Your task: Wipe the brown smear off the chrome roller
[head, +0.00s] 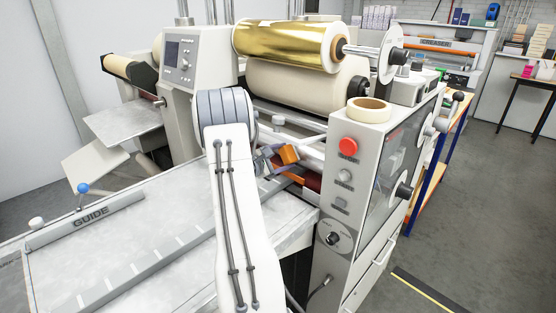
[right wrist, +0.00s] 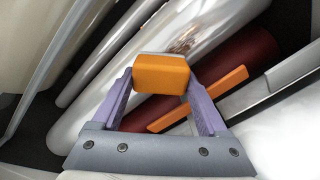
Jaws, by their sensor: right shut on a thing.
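The chrome roller (right wrist: 92,112) runs diagonally through the right wrist view, shiny and silver. A brown smear (right wrist: 186,38) shows on its upper part, beyond the block. My right gripper (right wrist: 160,85) has purple fingers shut on an orange block (right wrist: 161,74) with a pale far face. The block overlaps the roller in this view; I cannot tell whether it touches. In the head view my right gripper (head: 270,163) and the orange block (head: 289,153) are inside the machine's front opening, partly hidden by my arm. My left gripper is not in view.
A dark red roller (right wrist: 245,62) lies beside the chrome one, with an orange bar (right wrist: 200,99) nearby. A gold foil roll (head: 285,45) sits above. The control cabinet (head: 345,215) with a red button stands close at right. The grey feed table (head: 150,240) is in front.

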